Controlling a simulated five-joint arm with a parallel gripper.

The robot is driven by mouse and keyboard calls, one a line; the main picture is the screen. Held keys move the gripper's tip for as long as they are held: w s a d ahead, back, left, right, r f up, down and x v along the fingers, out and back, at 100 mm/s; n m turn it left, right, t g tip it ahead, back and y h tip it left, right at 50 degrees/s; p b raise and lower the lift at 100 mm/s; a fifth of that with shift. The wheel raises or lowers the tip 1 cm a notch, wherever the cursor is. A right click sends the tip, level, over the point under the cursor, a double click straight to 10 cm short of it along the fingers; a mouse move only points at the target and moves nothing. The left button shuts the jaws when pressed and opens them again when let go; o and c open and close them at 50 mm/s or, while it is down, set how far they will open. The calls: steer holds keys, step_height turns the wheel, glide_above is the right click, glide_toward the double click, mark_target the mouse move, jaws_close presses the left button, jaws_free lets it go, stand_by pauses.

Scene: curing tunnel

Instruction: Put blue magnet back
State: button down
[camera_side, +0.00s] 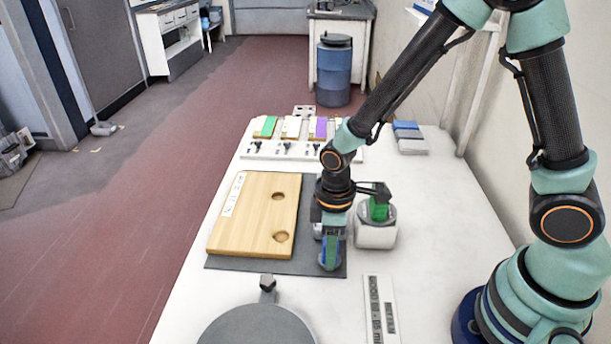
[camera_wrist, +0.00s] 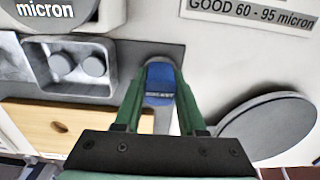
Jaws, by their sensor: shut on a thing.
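The blue magnet (camera_wrist: 160,85) is between the green fingertips of my gripper (camera_wrist: 160,100) in the wrist view. Small pale lettering shows on it. In the side view my gripper (camera_side: 331,252) points down over the dark mat, right of the wooden board, with blue showing between its fingers. The magnet's underside is hidden, so I cannot tell whether it touches the mat. A metal tray (camera_wrist: 45,88) with two round grey pieces stands beside my gripper in the wrist view; my arm mostly hides it in the side view.
The wooden board (camera_side: 248,222) has two round holes and lies on the dark mat (camera_side: 222,264). A white gauge (camera_side: 376,235) stands close to the right of my gripper. A round grey plate (camera_side: 255,326) is at the front, beside a label strip (camera_side: 380,315). Coloured panels stand behind.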

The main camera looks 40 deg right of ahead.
steer(key=c, duration=0.5)
jaws_free()
step_height(320, 180, up, 12)
steer(key=s+d+r+m+t, duration=0.3)
steer(key=d+r+m+t, duration=0.2)
steer(key=d+r+m, duration=0.4)
steer(key=shift+s+d+r+t, duration=0.2)
steer(key=shift+d+r+t, duration=0.1)
steer(key=shift+d+r, duration=0.5)
steer(key=shift+a+r, duration=0.1)
